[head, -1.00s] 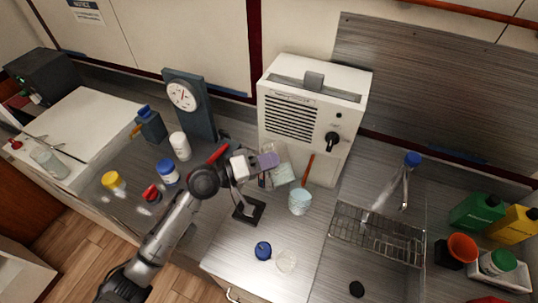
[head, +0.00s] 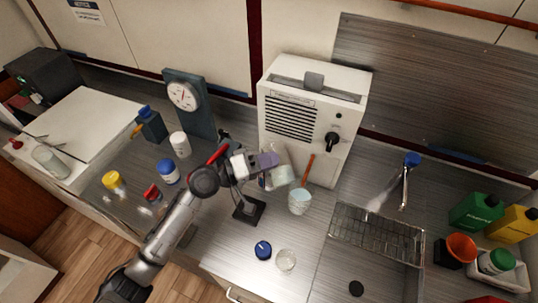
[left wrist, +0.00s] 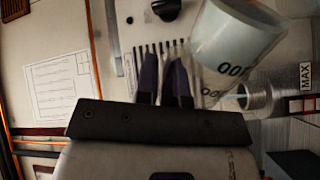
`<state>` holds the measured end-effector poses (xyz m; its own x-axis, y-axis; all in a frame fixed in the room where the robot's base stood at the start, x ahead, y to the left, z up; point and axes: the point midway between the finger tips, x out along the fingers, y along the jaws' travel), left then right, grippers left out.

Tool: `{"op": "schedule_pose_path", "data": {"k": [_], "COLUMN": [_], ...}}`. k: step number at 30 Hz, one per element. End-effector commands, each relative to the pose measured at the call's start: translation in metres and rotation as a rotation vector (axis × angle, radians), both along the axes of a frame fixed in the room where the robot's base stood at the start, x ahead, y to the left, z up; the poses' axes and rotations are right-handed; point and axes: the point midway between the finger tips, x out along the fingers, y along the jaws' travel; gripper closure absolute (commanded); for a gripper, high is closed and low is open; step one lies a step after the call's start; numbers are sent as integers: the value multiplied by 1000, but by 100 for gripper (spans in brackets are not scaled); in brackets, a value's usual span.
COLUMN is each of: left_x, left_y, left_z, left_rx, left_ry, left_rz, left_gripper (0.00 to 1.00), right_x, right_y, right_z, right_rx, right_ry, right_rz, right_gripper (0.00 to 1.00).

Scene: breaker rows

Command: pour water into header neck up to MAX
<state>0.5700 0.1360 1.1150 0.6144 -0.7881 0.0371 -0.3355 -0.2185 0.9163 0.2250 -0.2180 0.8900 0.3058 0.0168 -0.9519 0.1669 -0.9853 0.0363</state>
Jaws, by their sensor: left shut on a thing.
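My left gripper (head: 266,161) is in front of the white cabinet, shut on a translucent jug (head: 282,174). In the left wrist view the jug (left wrist: 235,45) shows as a pale, tilted cylinder with dark graduation figures, beside my purple fingers (left wrist: 165,82). A grey metal neck (left wrist: 268,98) lies close to the jug's lower end, with a MAX label (left wrist: 305,75) beside it. A thin pale streak shows near the neck's mouth. I cannot tell the water level in the neck. My right gripper is not in view.
The white cabinet (head: 318,110) with a black knob stands behind. A light-blue cup (head: 299,201) stands just right of my gripper. A black square stand (head: 249,210), a blue cap (head: 263,250) and a clear dish (head: 286,260) are nearer. A wire rack (head: 376,236) and tap are at right.

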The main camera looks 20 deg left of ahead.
Motion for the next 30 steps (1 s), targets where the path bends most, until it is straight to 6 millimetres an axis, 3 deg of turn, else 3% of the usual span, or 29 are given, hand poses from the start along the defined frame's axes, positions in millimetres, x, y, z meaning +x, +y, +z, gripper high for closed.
{"op": "schedule_pose_path", "data": {"k": [30], "left_x": [3], "left_y": [2], "left_z": [-1], "left_rx": [-42], "left_ry": [31], "left_rz": [-5], "left_gripper": [100], "right_x": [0], "right_y": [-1], "right_z": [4], "right_rx": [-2], "right_ry": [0], "right_rz": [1], "right_gripper": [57]}}
